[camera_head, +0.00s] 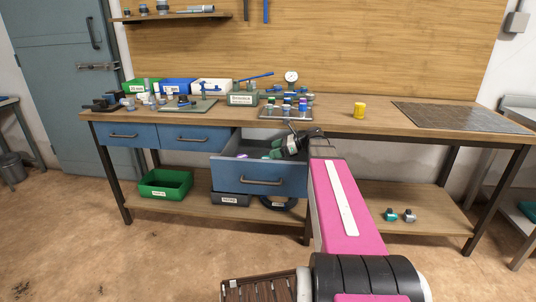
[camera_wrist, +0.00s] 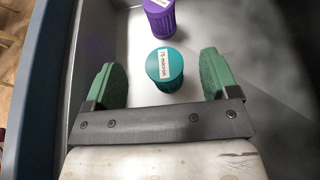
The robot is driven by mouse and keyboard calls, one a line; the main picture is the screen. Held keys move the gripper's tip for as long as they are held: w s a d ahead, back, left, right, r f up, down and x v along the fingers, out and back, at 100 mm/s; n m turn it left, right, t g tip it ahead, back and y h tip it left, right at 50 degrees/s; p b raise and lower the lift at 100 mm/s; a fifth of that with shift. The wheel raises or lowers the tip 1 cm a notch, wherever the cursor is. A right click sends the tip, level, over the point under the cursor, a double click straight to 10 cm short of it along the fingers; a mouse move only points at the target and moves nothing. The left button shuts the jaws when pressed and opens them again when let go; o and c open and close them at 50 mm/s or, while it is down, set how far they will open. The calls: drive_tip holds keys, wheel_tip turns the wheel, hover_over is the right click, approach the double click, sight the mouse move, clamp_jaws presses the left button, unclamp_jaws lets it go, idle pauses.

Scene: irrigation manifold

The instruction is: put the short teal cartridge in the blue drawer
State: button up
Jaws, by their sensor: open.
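A short teal cartridge (camera_wrist: 164,70) with a white label reading "75 micron" is inside the open blue drawer (camera_head: 258,180). In the wrist view my gripper (camera_wrist: 163,80) is open, with one green finger on either side of the cartridge and a visible gap at each side. The drawer's grey inside and its wall (camera_wrist: 50,60) show around it. In the head view my gripper (camera_head: 277,154) is down in the drawer, and the cartridge is mostly hidden there.
A purple cartridge (camera_wrist: 160,18) stands just beyond the teal one in the drawer. Two other blue drawers (camera_head: 125,135) are shut at the left. The bench top holds a rack (camera_head: 285,113) of cartridges, several bins and a yellow cup-like object (camera_head: 360,110). The bench's right middle is clear.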

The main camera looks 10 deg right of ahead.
drive_tip(key=v, duration=0.8)
